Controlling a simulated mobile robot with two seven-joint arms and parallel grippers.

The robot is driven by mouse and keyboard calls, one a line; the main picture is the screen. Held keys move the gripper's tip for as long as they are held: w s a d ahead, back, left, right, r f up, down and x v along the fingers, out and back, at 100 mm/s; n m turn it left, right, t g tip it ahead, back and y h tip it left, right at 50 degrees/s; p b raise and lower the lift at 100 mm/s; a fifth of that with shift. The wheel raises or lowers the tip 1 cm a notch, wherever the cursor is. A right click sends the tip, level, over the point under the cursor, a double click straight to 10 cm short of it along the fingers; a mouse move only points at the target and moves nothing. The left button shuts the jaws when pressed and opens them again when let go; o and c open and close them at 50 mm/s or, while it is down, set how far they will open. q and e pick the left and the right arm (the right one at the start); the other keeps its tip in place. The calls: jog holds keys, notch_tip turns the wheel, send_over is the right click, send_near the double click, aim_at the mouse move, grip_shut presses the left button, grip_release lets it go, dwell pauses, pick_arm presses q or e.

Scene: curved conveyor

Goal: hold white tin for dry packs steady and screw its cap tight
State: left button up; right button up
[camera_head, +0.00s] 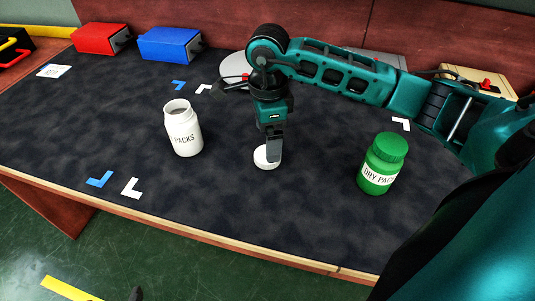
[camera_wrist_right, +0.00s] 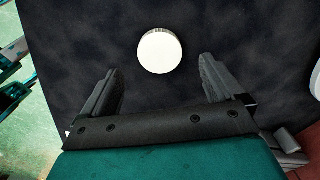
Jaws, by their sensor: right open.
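The white tin (camera_head: 184,130) stands upright and open on the dark table mat, left of centre in the head view. Its label shows "PACKS". A white cap (camera_head: 266,158) lies on the mat to its right; in the right wrist view the round cap (camera_wrist_right: 160,51) lies just beyond the fingertips, roughly centred between them. My right gripper (camera_head: 272,152) points down at the cap, open and empty, its fingers partly covering the cap in the head view. A small dark tip at the head view's bottom edge may be my left gripper (camera_head: 136,295); its jaws cannot be made out.
A green capped tin (camera_head: 382,165) labelled "DRY PACK" stands to the right. Red (camera_head: 100,38) and blue (camera_head: 169,44) boxes stand at the back left. Blue and white corner marks lie on the mat. The mat between white tin and cap is clear.

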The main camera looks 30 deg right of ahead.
notch_tip(320, 180, down, 5)
jog(key=shift+a+r+b, duration=0.1)
jog(key=shift+a+b, duration=0.05)
jog(key=shift+b, duration=0.2)
pick_arm(q)
jog(key=shift+s+f, duration=0.1)
jog(key=shift+f, duration=0.4)
pick_arm(e)
jog(key=shift+w, duration=0.1)
jog(key=c, duration=1.1)
jog(key=shift+r, duration=0.1)
pick_arm(q)
jog(key=p, duration=0.1)
jog(key=a+r+p, duration=0.1)
jog(key=p, duration=0.1)
jog(key=shift+s+r, duration=0.3)
jog(key=shift+s, duration=0.05)
pick_arm(e)
notch_tip(320, 180, up, 20)
pick_arm(q)
jog(key=shift+o, duration=0.2)
